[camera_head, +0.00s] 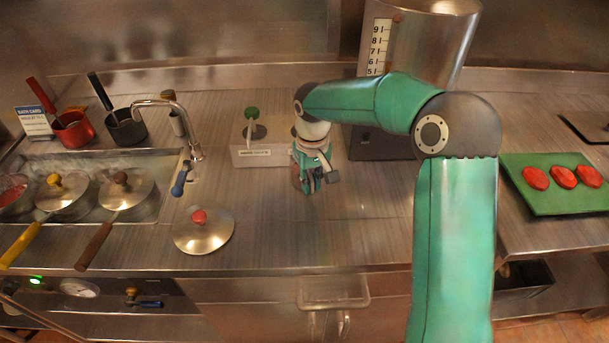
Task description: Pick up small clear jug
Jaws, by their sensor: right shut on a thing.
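My right gripper (318,182) is over the middle of the steel counter, at the end of my green arm. It is shut on a small, see-through, brownish thing (296,178) that looks like the small clear jug. The fingers hide most of it, and I cannot tell whether it still touches the counter. My left gripper is not in view.
A red-knobbed lid (203,238), lidded pans (125,192) in a sink, and a faucet (191,140) lie left. A white holder (262,153) stands behind. A green tray (540,206) with red slices lies right.

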